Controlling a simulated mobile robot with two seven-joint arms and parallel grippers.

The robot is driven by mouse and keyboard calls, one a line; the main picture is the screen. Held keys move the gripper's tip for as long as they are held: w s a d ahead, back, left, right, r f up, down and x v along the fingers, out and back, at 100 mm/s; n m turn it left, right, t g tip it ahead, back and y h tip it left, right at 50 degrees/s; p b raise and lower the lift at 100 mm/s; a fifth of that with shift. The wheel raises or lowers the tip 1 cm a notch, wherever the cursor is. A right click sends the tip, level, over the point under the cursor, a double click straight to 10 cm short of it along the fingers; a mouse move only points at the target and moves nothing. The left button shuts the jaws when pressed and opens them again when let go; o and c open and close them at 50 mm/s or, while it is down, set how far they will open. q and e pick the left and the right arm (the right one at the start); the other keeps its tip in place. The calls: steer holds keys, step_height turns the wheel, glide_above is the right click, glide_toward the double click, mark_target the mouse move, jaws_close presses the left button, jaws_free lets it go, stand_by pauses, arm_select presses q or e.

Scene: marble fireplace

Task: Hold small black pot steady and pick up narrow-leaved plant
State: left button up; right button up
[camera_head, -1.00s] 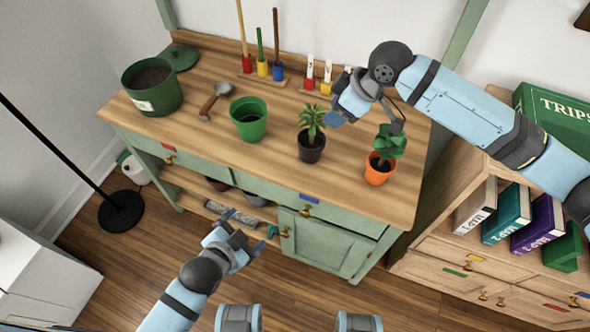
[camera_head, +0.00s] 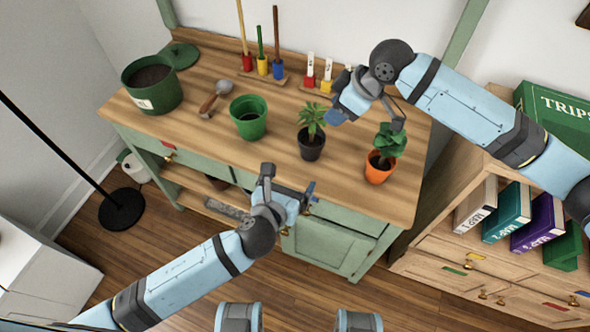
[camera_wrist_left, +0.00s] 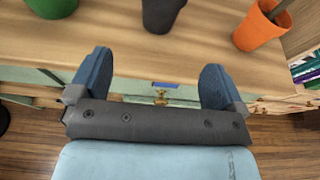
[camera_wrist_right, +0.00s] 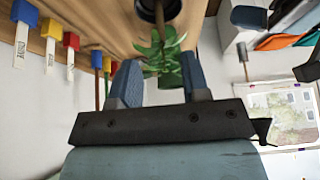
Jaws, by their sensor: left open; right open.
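The small black pot (camera_head: 311,148) stands upright on the wooden bench top, with the narrow-leaved plant (camera_head: 312,117) growing in it. My left gripper (camera_head: 290,184) is open and empty at the bench's front edge, in front of and below the pot. The left wrist view shows the pot's lower part (camera_wrist_left: 162,14) beyond the open fingers. My right gripper (camera_head: 364,119) is open and empty above the bench, just right of the plant. In the right wrist view the plant's leaves (camera_wrist_right: 160,48) lie beyond the fingers, with the pot (camera_wrist_right: 158,8) at the top edge.
An orange pot with a broad-leaved plant (camera_head: 381,167) stands close on the right. An empty-looking green pot (camera_head: 248,118), a trowel (camera_head: 214,97) and a large soil-filled green pot (camera_head: 152,88) are to the left. Coloured tool holders (camera_head: 263,66) line the back.

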mark_target(306, 155)
arm_select(q)
steer(key=x, duration=1.3)
steer(key=shift+w, duration=0.2)
steer(key=c, duration=1)
arm_select(e)
steer(key=shift+c, duration=0.4)
